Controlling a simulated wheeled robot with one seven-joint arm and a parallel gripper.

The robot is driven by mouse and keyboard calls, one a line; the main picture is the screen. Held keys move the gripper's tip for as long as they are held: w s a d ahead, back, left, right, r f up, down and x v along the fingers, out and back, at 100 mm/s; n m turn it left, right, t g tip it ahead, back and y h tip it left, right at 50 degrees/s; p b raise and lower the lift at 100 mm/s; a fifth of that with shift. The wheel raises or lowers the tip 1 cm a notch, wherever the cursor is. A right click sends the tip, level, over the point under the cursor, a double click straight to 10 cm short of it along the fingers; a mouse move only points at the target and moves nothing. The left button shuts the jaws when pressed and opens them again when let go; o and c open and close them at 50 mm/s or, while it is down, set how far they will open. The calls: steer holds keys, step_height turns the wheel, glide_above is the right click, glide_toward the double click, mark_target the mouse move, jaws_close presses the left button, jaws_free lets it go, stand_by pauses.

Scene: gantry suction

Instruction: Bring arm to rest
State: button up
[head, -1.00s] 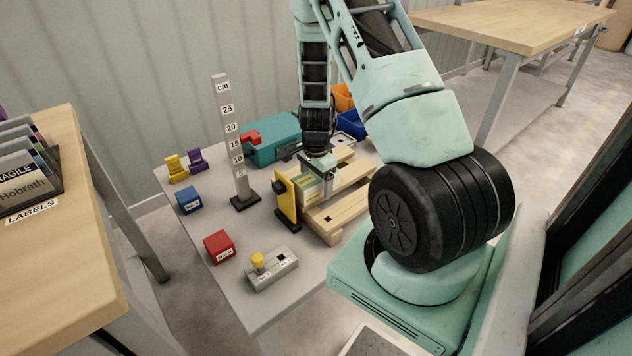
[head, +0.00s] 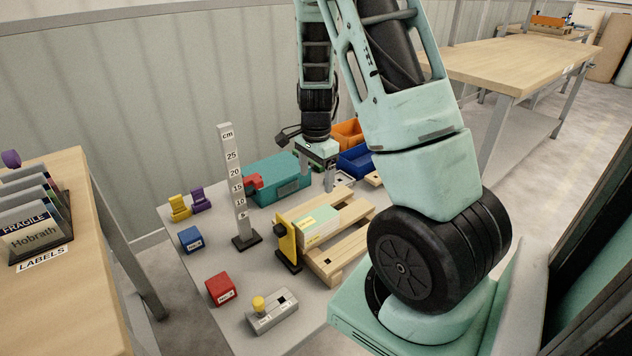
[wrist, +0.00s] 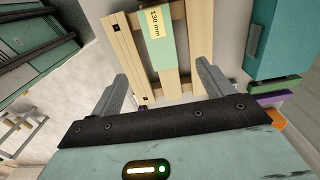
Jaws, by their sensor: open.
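My gripper (head: 316,172) is raised above the far end of the wooden pallet (head: 349,258) on the grey table. Its two fingers are spread apart with nothing between them. In the wrist view the open fingers of my gripper (wrist: 163,90) show with the pallet (wrist: 122,50) ahead of them. A pale green and cream block (head: 318,222) lies on the pallet, apart from the fingers. It also shows in the wrist view (wrist: 160,47), with a label reading 130 mm.
A yellow and black stand (head: 287,245) is beside the block. A cm post (head: 237,195) stands left of it. A teal case (head: 285,178) and blue bin (head: 356,160) are behind. Red box (head: 220,289), blue box (head: 190,239) and grey switch box (head: 272,311) sit at the front left.

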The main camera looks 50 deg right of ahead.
stand_by(0.6)
steer(key=s+a+r+n+y, duration=0.1)
steer(key=a+r+n, duration=0.2)
steer(key=a+n, duration=0.55)
steer(key=s+a+r+n, duration=0.2)
steer(key=a+r+n, duration=0.1)
steer(key=a, duration=1)
steer(key=s+a+r+n+y, duration=0.1)
steer(key=a+r+n, duration=0.2)
steer(key=a+n, duration=0.55)
steer(key=s+a+r+n+h, duration=0.1)
steer(key=s+a+r+n, duration=0.2)
steer(key=s+a+n, duration=0.9)
step_height(320, 180, up, 12)
steer(key=s+d+m+p, duration=0.1)
steer(key=m+p, duration=0.2)
steer(key=p, duration=1)
steer(key=shift+d+r+m, duration=0.2)
steer(key=shift+m, duration=0.2)
